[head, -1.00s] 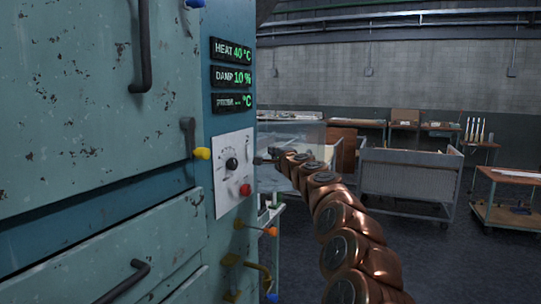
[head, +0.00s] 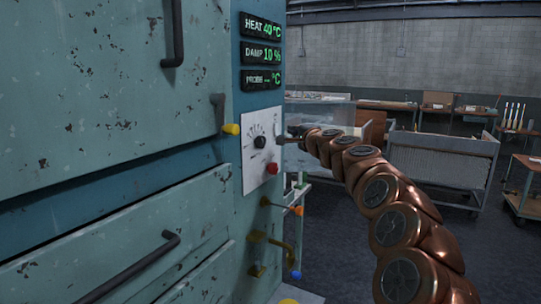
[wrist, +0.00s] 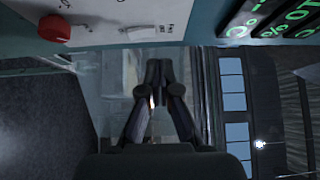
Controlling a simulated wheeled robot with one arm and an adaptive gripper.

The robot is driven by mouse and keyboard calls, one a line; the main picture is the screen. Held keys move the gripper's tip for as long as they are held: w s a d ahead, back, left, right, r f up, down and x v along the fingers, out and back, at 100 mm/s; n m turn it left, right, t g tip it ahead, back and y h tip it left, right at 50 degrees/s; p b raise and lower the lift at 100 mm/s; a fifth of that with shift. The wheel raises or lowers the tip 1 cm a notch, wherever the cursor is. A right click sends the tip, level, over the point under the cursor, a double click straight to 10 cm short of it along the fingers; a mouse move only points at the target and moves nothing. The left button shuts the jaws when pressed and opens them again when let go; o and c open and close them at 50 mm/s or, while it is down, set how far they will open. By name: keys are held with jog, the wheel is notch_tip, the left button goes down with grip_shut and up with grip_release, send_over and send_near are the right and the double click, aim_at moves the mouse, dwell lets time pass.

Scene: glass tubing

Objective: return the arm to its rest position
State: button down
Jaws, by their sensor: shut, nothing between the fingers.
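My copper-coloured arm reaches in from the lower right in the head view. My gripper (head: 284,140) is at its far end, small, close to the white dial panel (head: 257,165) on the cabinet's side. In the wrist view my gripper (wrist: 155,68) shows two dark fingers that meet at the tips, with nothing between them.
The teal cabinet (head: 110,120) with drawers and handles fills the left. A red button (head: 273,168), a yellow knob (head: 232,129) and coloured levers stick out near my arm. A grey cart (head: 440,165) stands behind it. Dark floor (head: 330,240) is open below.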

jog(key=s+a+r+n+g+y, duration=0.1)
jog(key=s+a+n+g+y, duration=0.2)
jog(key=s+a, duration=0.35)
jog(key=s+a+f+n+g+p, duration=0.1)
jog(key=s+a+f+n+g, duration=0.15)
jog(key=s, duration=0.45)
jog(key=s+a+f+n+g+p, duration=0.1)
jog(key=s+a+f+n+g, duration=0.2)
jog(key=s, duration=0.4)
jog(key=s+a+f+n+g+p, duration=0.2)
jog(key=s+a+n, duration=0.2)
jog(key=s, duration=0.3)
jog(key=s+d+f+g+h+p, duration=0.1)
jog(key=s+d+f, duration=0.5)
jog(key=s, duration=0.7)
jog(key=s+d+f+n+g+h+p, duration=0.1)
jog(key=s+d+f+g+h, duration=0.3)
jog(key=s, duration=0.9)
jog(key=s+d+f+n+g+h+p, duration=0.1)
jog(key=s+d+f+g+h, duration=0.2)
jog(key=s+d+f, duration=0.5)
jog(key=s+d, duration=0.1)
jog(key=s, duration=0.4)
jog(key=shift+f+g+p, duration=0.3)
jog(key=shift+f+g, duration=0.05)
jog(key=shift+d, duration=0.1)
